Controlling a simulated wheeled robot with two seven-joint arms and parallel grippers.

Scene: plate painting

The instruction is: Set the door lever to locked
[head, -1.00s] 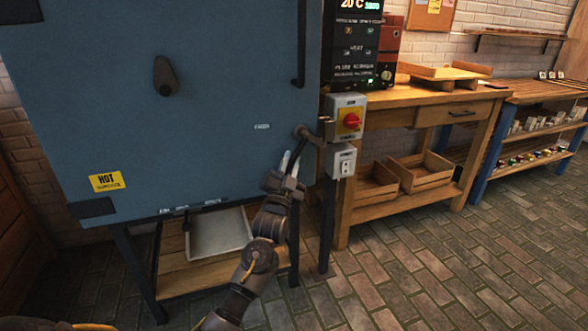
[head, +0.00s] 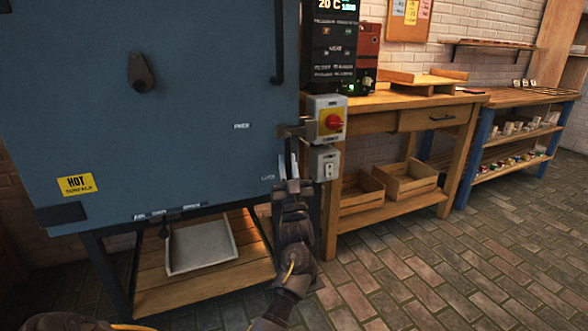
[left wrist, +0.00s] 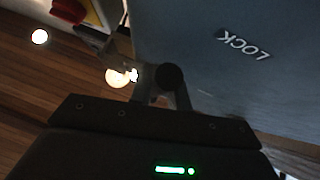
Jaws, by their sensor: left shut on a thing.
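The door lever (head: 294,132) is a dark handle at the right edge of the big blue door (head: 190,100). A FREE label is on the door left of the lever, and a LOCK label is lower down, near my fingers. My left gripper (head: 288,168) is at the lever, below its pivot, with its fingers pointing up. In the left wrist view, the fingers (left wrist: 166,90) are shut on the lever's dark round knob (left wrist: 169,76), with the LOCK lettering on the door to the right. The fingers hide part of the lever. My right gripper is out of view.
A switch box with a red knob (head: 332,122) and a grey socket box (head: 324,163) stand close right of my gripper. A wooden shelf with a grey tray (head: 203,252) is below the door. A workbench (head: 400,97) stands to the right; the brick floor is open.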

